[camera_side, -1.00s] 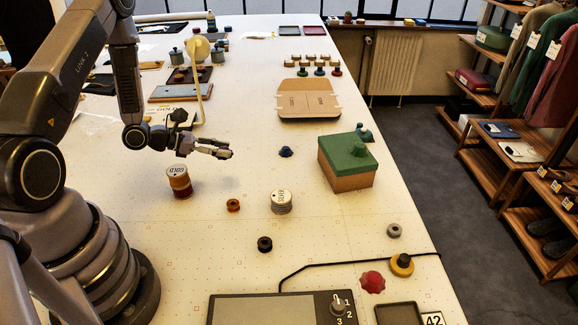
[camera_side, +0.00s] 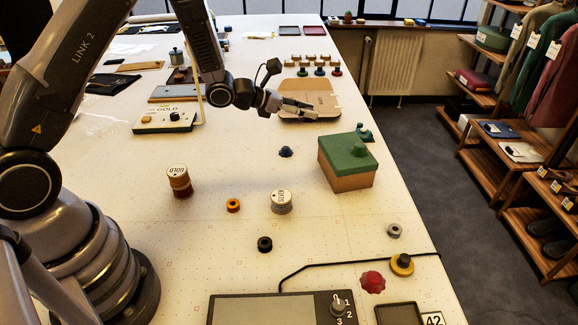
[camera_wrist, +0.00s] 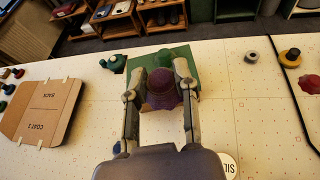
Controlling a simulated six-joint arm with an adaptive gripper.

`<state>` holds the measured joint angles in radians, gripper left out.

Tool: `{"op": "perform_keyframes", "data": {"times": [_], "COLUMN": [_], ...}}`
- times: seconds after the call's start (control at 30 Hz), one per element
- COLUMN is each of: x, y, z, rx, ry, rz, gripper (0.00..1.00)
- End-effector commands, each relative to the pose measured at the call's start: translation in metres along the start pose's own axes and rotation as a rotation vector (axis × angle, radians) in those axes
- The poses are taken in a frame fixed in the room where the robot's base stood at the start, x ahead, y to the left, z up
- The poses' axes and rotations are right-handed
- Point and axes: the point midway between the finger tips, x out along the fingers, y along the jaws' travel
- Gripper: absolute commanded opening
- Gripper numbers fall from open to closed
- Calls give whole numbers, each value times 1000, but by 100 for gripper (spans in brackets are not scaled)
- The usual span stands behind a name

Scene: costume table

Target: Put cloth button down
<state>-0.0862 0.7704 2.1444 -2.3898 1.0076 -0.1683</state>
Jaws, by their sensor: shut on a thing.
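My gripper (camera_wrist: 161,82) is shut on a dark purple knobbed button (camera_wrist: 163,92), which shows between the two fingertips in the wrist view. I take it for the cloth button. In the side view my gripper (camera_side: 312,109) is raised over the table by the folded cardboard; the held button cannot be made out there. The box with a green lid (camera_side: 346,150) stands to the lower right of my gripper in the side view. In the wrist view the green box (camera_wrist: 184,57) lies behind the held button, partly hidden by it and the fingers.
A cardboard piece (camera_wrist: 40,110) lies left in the wrist view. A small blue button (camera_side: 285,152), a green button (camera_side: 363,132), and gold (camera_side: 179,182) and silver (camera_side: 281,202) spools stand apart on the table. The white tabletop between them is largely clear.

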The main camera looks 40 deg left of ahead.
Motion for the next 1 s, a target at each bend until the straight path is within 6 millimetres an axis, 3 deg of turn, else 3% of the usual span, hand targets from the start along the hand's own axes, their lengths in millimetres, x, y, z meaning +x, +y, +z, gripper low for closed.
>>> {"op": "perform_keyframes", "data": {"times": [0.37, 0.53, 0.87, 1.0], "x": [88, 124, 152, 160], "y": [37, 49, 59, 59], "z": [-5, -27, -43, -63], "rx": [2, 1, 1, -2], "ry": [0, 3, 2, 5], "rz": [0, -1, 0, -1], "gripper": [0, 0, 0, 0]}}
